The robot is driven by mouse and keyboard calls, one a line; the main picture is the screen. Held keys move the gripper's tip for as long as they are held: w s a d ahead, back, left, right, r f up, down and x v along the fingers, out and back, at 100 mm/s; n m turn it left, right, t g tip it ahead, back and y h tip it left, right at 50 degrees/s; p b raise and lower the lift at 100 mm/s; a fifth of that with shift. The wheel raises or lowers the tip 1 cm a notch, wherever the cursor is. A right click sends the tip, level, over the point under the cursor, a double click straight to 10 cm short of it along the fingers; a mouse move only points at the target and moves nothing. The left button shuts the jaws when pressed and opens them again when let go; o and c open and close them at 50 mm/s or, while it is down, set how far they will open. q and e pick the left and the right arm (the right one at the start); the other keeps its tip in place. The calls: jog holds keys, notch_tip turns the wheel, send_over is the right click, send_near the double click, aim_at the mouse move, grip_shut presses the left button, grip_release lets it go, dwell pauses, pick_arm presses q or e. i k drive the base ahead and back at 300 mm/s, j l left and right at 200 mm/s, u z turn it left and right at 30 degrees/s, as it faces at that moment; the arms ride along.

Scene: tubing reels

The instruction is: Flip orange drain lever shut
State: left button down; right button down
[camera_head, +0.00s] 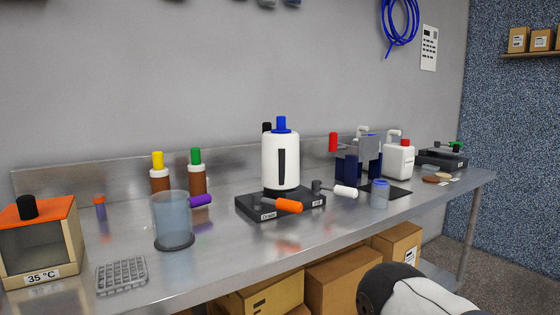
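The orange drain lever (287,205) sticks out to the right from a dark pivot on the front of a black base (248,209), above a label that seems to read "Drain". A white lever (345,192) sits on the same base, to the right of the orange one. A white bottle (281,161) with a blue top and a dark window strip stands on the base. Neither gripper is in view. A white and black arm link of mine (420,292) shows at the bottom right, well in front of the table, and nothing touches the levers.
The steel table (210,270) is bare in front of the base. A clear cylinder (172,222) with a purple handle stands left. A small blue-lidded jar (379,195) stands right of the white lever. An orange-topped box (40,240) is at far left. Cartons (343,279) sit below.

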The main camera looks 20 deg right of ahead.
aim_at(258, 198)
jog(key=i+l, duration=0.1)
jog(key=l, duration=0.25)
jog(key=i+l, duration=0.1)
jog(key=l, duration=0.3)
jog(key=i+l, duration=0.1)
jog(key=l, duration=0.25)
jog(key=i+l+z, duration=0.1)
jog(key=l, duration=0.25)
